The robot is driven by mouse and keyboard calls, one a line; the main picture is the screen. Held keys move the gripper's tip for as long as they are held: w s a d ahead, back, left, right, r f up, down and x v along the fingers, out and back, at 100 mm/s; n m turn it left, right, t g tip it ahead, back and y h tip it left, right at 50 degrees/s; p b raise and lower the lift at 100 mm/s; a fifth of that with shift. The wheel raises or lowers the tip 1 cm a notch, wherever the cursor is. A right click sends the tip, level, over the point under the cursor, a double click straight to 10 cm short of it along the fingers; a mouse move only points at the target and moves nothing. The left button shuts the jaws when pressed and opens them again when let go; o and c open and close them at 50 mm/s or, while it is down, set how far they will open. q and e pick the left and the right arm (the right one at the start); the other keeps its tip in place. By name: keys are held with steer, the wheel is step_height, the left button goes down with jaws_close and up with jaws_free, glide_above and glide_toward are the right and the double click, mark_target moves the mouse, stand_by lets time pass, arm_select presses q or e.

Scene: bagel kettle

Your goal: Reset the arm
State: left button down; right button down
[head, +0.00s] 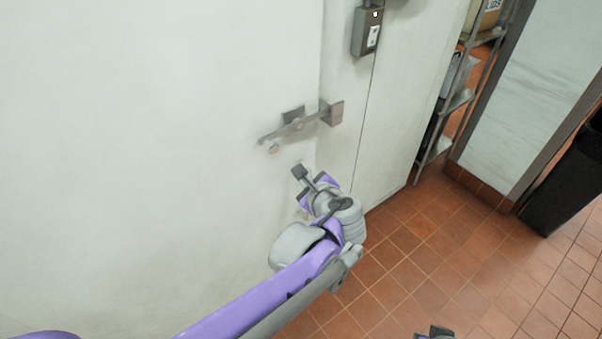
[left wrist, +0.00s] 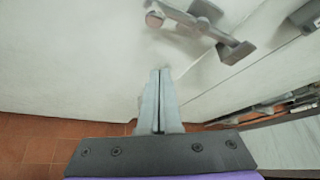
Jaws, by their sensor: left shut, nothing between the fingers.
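My left arm reaches in from the lower left of the head view, with its wrist bent beside the white door. My left gripper (head: 299,171) is in front of the door, a little below the metal door latch (head: 298,126). In the left wrist view, the two grey fingers (left wrist: 160,73) are pressed together with nothing between them. The latch also shows there (left wrist: 205,25), beyond and above the fingertips, apart from them in the picture.
The white door (head: 150,130) fills the left side. A grey box (head: 367,32) is mounted above the latch. Metal shelving (head: 458,101) and a dark bin (head: 568,185) stand to the right. Red tiled floor (head: 440,240) lies open at the lower right.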

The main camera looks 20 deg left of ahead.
stand_by(0.3)
arm_select(q)
steer(key=s+a+f+n+g+h+p, duration=0.1)
steer(key=s+a+f+n+g, duration=0.15)
steer(key=s+n, duration=0.2)
steer(key=s+a+f+n+g+h+p, duration=0.1)
steer(key=s+a+f+n, duration=0.1)
steer(key=s+a+n, duration=0.3)
steer(key=s+d+f+n+g+h+p, duration=0.1)
steer(key=s+d+f+n+h, duration=0.1)
steer(key=s+n, duration=0.4)
steer(key=s+d+f+n+h, duration=0.2)
steer(key=s+n+h, duration=0.1)
steer(key=s+n, duration=0.3)
steer(key=shift+s+d+f+g+h+p, duration=0.15)
steer(key=shift+s+f+g+h+p, duration=0.2)
steer(key=shift+s, duration=0.6)
